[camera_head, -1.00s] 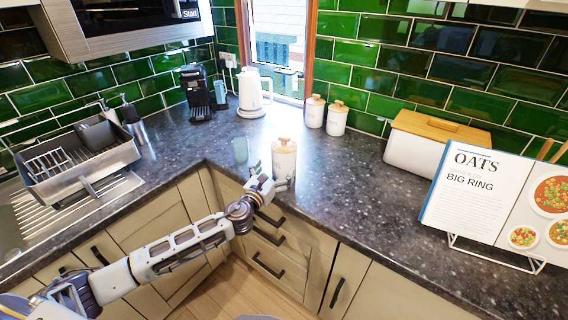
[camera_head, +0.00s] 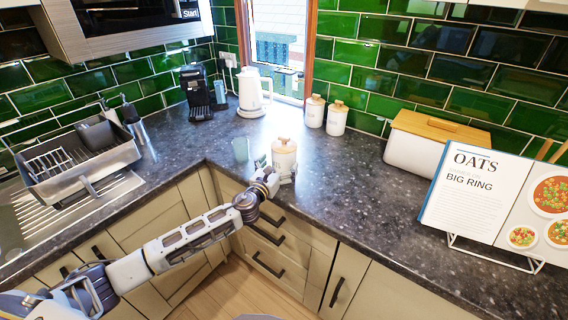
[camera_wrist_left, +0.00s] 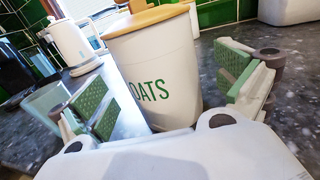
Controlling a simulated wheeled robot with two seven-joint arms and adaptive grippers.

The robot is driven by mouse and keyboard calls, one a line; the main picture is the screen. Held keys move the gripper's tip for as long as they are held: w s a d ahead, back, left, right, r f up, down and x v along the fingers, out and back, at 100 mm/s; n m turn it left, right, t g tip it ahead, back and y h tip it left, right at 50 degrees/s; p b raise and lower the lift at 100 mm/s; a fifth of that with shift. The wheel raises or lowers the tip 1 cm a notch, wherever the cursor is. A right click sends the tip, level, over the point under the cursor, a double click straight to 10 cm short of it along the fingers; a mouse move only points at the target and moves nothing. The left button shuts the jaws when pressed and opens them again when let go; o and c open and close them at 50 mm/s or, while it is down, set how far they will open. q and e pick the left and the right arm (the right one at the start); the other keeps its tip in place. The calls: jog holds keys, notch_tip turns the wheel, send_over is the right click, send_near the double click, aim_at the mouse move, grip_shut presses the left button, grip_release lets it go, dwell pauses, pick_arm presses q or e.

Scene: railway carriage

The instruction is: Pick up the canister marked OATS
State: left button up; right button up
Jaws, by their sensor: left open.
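The OATS canister (camera_head: 284,157) is white with a wooden lid and stands upright on the counter near its inner corner. In the left wrist view the canister (camera_wrist_left: 160,75) shows green OATS lettering facing me. My left gripper (camera_head: 276,172) is open at the canister's near side. In the wrist view its green-padded fingers (camera_wrist_left: 168,98) are spread, one on each side of the canister's body. Whether either pad touches it I cannot tell. My right gripper is not in view.
A greenish glass (camera_head: 240,150) stands just left of the canister. A white kettle (camera_head: 251,92) and two lidded canisters (camera_head: 326,115) stand behind. A bread bin (camera_head: 425,150) and a cookbook on a stand (camera_head: 470,200) are to the right. The counter between is clear.

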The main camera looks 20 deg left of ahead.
aim_at(283, 138)
pick_arm(q)
jog(key=w, duration=0.2)
jog(key=shift+w+d+r, duration=0.1)
jog(key=shift+w+r, duration=0.05)
jog(key=shift+w, duration=0.2)
jog(key=shift+w+d, duration=0.1)
jog(key=shift+w, duration=0.55)
jog(key=shift+c, duration=0.3)
jog(key=c, duration=1.2)
jog(key=shift+c, duration=0.3)
jog(key=shift+r+p, duration=0.3)
jog(key=shift+r, duration=0.25)
notch_tip(283, 138, up, 4)
jog(key=shift+r+p, duration=0.15)
jog(key=shift+p, duration=0.4)
notch_tip(283, 138, up, 3)
jog(key=shift+r+p, duration=0.15)
jog(key=shift+p, duration=0.15)
jog(key=shift+r, duration=0.7)
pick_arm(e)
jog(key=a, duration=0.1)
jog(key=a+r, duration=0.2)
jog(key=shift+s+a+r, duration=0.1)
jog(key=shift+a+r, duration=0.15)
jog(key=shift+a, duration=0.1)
